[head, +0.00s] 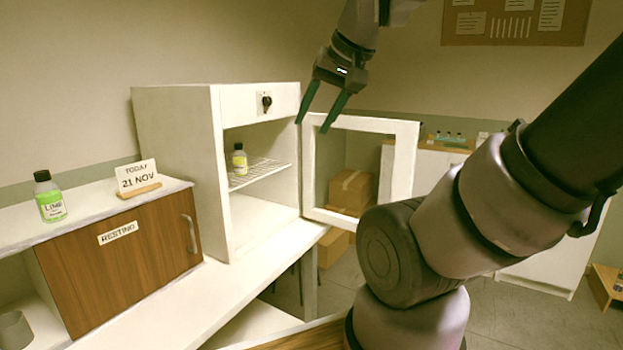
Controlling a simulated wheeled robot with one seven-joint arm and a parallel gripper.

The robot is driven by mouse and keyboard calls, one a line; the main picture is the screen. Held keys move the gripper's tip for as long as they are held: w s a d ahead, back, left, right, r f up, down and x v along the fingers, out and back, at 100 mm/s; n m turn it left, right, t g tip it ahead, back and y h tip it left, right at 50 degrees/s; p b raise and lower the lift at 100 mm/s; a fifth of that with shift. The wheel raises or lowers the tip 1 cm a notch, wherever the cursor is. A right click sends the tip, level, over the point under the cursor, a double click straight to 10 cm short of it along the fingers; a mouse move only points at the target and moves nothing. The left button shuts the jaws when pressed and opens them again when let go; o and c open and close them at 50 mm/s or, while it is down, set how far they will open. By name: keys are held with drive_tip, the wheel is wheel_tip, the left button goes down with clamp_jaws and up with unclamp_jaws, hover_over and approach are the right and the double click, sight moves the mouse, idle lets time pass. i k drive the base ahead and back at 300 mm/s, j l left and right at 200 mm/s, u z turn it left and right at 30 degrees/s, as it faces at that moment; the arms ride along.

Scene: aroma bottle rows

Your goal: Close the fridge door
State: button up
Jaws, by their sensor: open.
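The fridge (180,160) is a white box on the white counter, with a control knob at its top front. Its door (404,185), a white frame around a clear pane, stands open, swung out to the right. Inside, a small bottle with a yellow-green label (240,163) stands on a wire shelf (262,172). My gripper (320,110) is open and empty, pointing down near the top of the door's hinge side. One finger appears close to the door's top edge; I cannot tell whether they touch.
A wooden cabinet labelled RESTING (125,260) stands left of the fridge. On its top are a LIME bottle (50,198) and a date sign (137,176). Cardboard boxes (350,190) show through the door pane. Another white counter (540,245) stands at the right.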

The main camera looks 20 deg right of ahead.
sight(406, 132)
drive_tip(key=l+u, duration=0.15)
drive_tip(key=l, duration=0.35)
drive_tip(key=l+u, duration=0.1)
drive_tip(key=l, duration=0.4)
drive_tip(key=k+l+u, duration=0.15)
drive_tip(key=l, duration=0.35)
drive_tip(key=l+u, duration=0.15)
drive_tip(key=l, duration=0.35)
drive_tip(key=l+u, duration=0.2)
drive_tip(key=l, duration=0.25)
drive_tip(key=l+u, duration=0.2)
drive_tip(key=l, duration=0.25)
drive_tip(key=l+u, duration=0.2)
drive_tip(key=l, duration=0.25)
drive_tip(key=k+l+u, duration=0.2)
drive_tip(key=l, duration=0.2)
drive_tip(key=l+u, duration=0.2)
drive_tip(key=l, duration=0.25)
drive_tip(key=k+l+u, duration=0.2)
drive_tip(key=l, duration=0.2)
drive_tip(key=i+l+u, duration=0.15)
drive_tip(key=l, duration=0.4)
drive_tip(key=i+l+u, duration=0.15)
drive_tip(key=l, duration=0.4)
drive_tip(key=l+u, duration=0.15)
drive_tip(key=l, duration=0.45)
drive_tip(key=k+j, duration=0.5)
drive_tip(key=k+j+u, duration=0.15)
drive_tip(key=k+j, duration=0.3)
drive_tip(key=j, duration=0.2)
